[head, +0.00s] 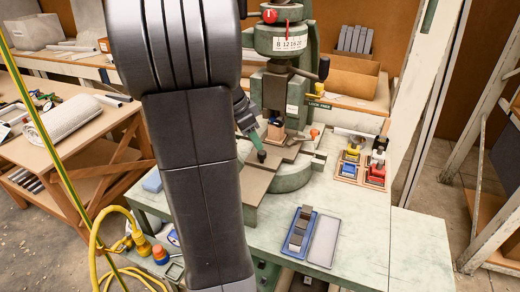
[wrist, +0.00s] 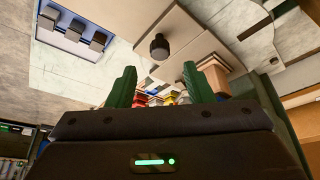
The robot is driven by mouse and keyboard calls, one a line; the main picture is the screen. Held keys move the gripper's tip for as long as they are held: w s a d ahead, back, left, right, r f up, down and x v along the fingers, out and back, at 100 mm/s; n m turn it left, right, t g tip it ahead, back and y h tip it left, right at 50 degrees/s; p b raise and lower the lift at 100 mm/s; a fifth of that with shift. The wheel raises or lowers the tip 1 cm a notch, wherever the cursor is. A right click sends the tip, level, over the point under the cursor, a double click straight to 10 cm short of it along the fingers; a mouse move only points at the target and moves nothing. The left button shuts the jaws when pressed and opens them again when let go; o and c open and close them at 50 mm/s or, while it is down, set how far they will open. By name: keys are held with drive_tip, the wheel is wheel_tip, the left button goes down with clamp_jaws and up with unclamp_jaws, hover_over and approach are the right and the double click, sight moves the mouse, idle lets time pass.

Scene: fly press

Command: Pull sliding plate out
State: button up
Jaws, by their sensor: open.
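The sliding plate (head: 256,187) is a flat grey-brown plate on the fly press's green base, sticking out toward the front. A black round knob (head: 261,156) stands on it. In the wrist view, the plate (wrist: 187,40) and its knob (wrist: 159,47) lie just beyond my green fingertips. My gripper (wrist: 160,70) is open and empty, with the knob roughly centred between the fingers' lines but apart from them. In the head view, my gripper is close above the knob, partly hidden by my arm.
The fly press (head: 285,40) rises behind the plate. A blue tray (head: 299,232) with grey blocks and a grey lid-like plate (head: 323,241) lie at the front right. Coloured parts in wooden holders (head: 362,165) stand right. The front right bench (head: 385,240) is clear.

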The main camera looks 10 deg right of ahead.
sight(261, 153)
drive_tip(key=x, duration=0.5)
drive_tip(key=shift+d+f, duration=0.15)
drive_tip(key=shift+f, duration=0.25)
clamp_jaws()
